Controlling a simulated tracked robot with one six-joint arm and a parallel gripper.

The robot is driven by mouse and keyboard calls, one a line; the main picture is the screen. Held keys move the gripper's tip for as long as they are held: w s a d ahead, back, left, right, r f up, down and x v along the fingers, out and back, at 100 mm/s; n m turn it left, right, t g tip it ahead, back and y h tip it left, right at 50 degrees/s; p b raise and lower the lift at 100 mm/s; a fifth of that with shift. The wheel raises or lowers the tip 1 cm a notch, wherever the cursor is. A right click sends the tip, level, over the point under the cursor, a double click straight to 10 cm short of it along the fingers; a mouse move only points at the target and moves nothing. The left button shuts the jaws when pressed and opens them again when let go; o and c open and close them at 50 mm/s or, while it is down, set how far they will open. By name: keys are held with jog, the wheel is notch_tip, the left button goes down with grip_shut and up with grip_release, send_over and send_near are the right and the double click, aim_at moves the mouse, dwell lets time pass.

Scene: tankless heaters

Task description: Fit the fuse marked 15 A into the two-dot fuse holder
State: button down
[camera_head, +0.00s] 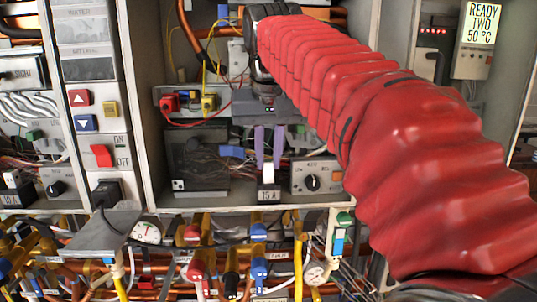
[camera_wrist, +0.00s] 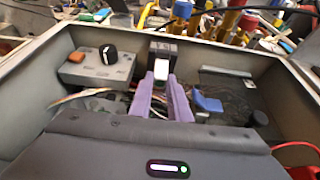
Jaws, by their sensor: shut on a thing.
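My gripper (camera_head: 268,146) points down in the open cabinet, its purple fingers shut on the fuse marked 15 A (camera_head: 268,192). The fuse has a pale upper part and a dark lower body with a white 15 A label. In the wrist view my gripper (camera_wrist: 164,92) holds the fuse (camera_wrist: 164,47) at its fingertips. A dark box (camera_head: 205,158) with a white dotted tag (camera_head: 178,185) and a blue lever (camera_head: 232,151) stands left of the fuse. The tag's dots are small. I cannot tell whether the fuse touches the shelf.
A grey box with a black knob (camera_head: 312,182) stands close right of the fuse. Loose wires lie behind. A grey strip with red and yellow plugs (camera_head: 190,103) is above left. Pipes and coloured valves (camera_head: 258,232) crowd the space below the cabinet's lower edge.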

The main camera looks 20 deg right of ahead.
jog(key=shift+f, duration=0.35)
jog(key=c, duration=1.6)
grip_release()
jog(key=v, duration=1.3)
jog(key=shift+s+r, duration=0.15)
jog(key=shift+r, duration=0.15)
jog(key=shift+f, duration=0.1)
jog(key=s+f, duration=0.5)
jog(key=f, duration=0.7)
jog(key=s+d+f+n, duration=0.1)
jog(key=s+f, duration=0.5)
jog(key=f, duration=0.7)
jog(key=s+f+n+t+y, duration=0.1)
jog(key=s+f, duration=0.5)
jog(key=f, duration=0.7)
jog(key=shift+d+f, duration=0.15)
